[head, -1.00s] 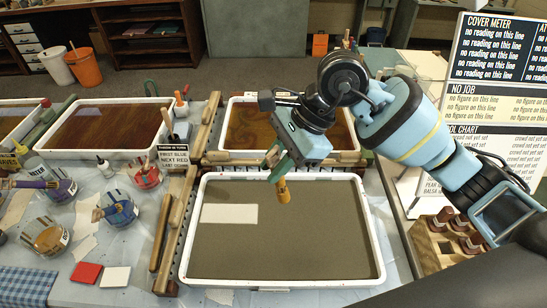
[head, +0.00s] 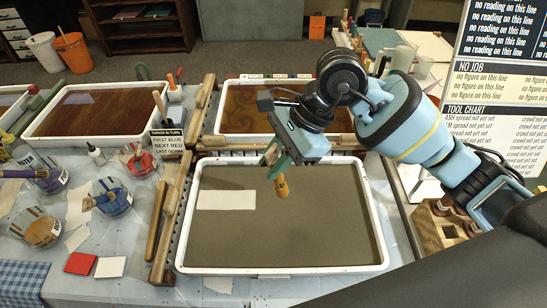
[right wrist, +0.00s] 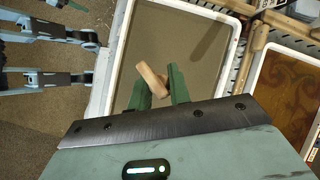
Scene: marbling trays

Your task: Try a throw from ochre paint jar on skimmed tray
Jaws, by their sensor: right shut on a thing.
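The near tray (head: 280,270) is white-rimmed and holds a grey-brown surface with a pale rectangle at its upper left. It also shows in the right wrist view (right wrist: 236,40). My right gripper (head: 274,163) is above the tray's far half, shut on a short ochre-tan stick-like tool (head: 282,188). The tool points down over the surface; I cannot tell if it touches. In the right wrist view the tool (right wrist: 152,80) sits tilted between the green fingers (right wrist: 160,88). The ochre paint jar (head: 38,232) is clear glass, at far left. My left gripper is not seen.
Blue (head: 112,197), red (head: 138,160) and purple (head: 48,180) paint jars stand left. Wooden rods (head: 160,235) lie beside the near tray. Two amber trays lie behind (head: 95,140), (head: 265,82). A sign (head: 168,141) stands between them. A wooden rack (head: 440,232) stands right.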

